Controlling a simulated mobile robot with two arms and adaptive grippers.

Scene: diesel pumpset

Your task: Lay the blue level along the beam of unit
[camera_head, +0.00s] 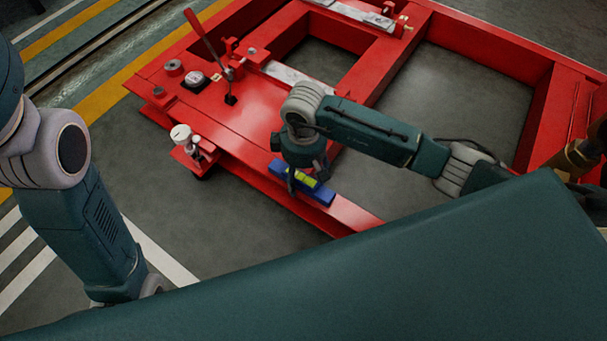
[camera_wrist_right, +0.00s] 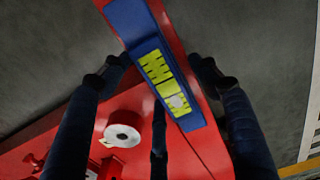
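The blue level (camera_head: 318,194) has a yellow-green middle section and lies on the red front beam (camera_head: 354,217) of the unit, roughly along it. My right gripper (camera_head: 303,183) is over the level, pointing down, and partly hides it. In the right wrist view the level (camera_wrist_right: 150,48) runs between the spread fingers of the gripper (camera_wrist_right: 160,68). Red beam shows between the level and the right-hand finger, so the fingers look open around it. My left arm is at the left; its gripper is not in view.
The red unit frame carries an upright lever (camera_head: 204,38), a white-topped fitting (camera_head: 181,134) on the near side and round parts beside the lever. A silver level-like bar (camera_head: 362,14) lies at the far side. Grey floor is clear in front of the beam.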

